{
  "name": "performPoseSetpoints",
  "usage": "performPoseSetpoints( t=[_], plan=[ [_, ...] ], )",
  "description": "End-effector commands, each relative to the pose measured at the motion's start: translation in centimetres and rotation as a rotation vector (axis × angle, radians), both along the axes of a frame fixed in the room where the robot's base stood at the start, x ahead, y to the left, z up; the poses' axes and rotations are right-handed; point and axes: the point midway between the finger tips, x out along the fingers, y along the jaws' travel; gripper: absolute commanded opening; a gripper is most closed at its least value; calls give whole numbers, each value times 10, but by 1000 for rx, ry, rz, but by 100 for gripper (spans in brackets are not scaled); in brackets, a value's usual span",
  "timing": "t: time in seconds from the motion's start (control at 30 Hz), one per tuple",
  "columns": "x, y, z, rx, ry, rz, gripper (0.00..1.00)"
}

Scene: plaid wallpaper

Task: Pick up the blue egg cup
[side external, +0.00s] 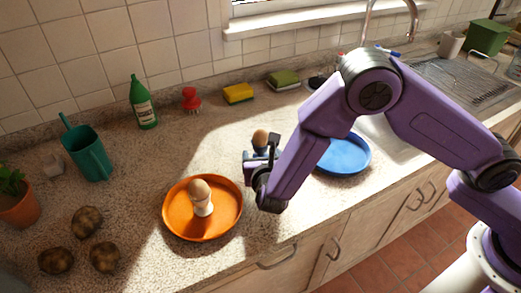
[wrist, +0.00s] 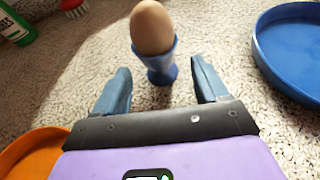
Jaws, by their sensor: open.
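The blue egg cup (wrist: 158,66) stands upright on the speckled counter with a brown egg (wrist: 153,27) in it. In the wrist view it is just beyond my fingertips, centred between them. In the side view the egg (side external: 260,139) shows above the cup, which is partly hidden by my gripper. My gripper (wrist: 162,82) is open and empty, low over the counter, with one finger on each side of the line to the cup. In the side view my gripper (side external: 262,165) is between the orange plate and the blue plate.
An orange plate (side external: 226,226) holding a white egg cup (side external: 203,208) with an egg lies left of my gripper. A blue plate (side external: 350,160) lies to the right. A green bottle (side external: 142,103), red brush (side external: 190,99) and sponges stand along the wall. A teal jug (side external: 88,153) and potatoes are farther left.

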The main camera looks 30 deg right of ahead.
Motion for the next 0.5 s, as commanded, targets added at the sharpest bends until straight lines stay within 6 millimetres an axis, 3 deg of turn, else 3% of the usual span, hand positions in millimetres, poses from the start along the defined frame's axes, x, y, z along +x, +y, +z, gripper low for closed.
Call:
performPoseSetpoints(
  t=[0.23,0.5],
  plan=[
    [31,-12,-11,0,0,-3,73],
    [38,-15,-14,0,1,-1,73]
  ],
)
